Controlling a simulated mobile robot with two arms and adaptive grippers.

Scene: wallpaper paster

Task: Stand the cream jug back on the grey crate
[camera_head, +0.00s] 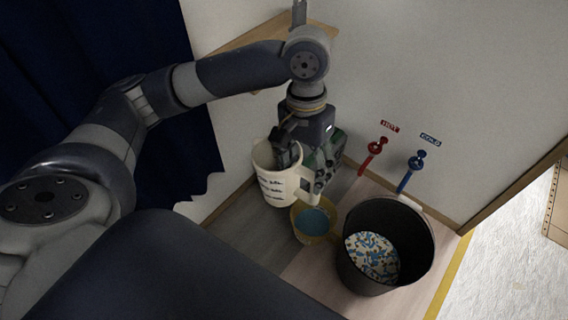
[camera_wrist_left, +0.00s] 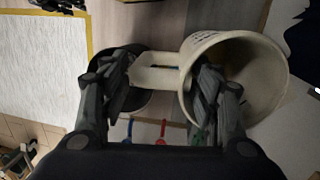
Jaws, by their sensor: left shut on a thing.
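The cream jug (camera_head: 272,187) has dark writing on its side and hangs tilted under my left gripper (camera_head: 305,163), above the floor. In the left wrist view the jug (camera_wrist_left: 270,75) has its open mouth toward the camera, and its handle side lies between the two fingers of my left gripper (camera_wrist_left: 160,90). One finger overlaps the jug's mouth; the exact contact is hard to see. The left gripper is shut on the jug. I cannot make out the grey crate in either view. My right gripper is not in view.
A yellow bowl (camera_head: 301,235) with blue contents stands just below the jug. A black bucket (camera_head: 419,235) with a speckled inside stands to its right. Red (camera_head: 374,155) and blue (camera_head: 411,170) taps are on the wall. A dark blue curtain (camera_head: 205,110) hangs at left.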

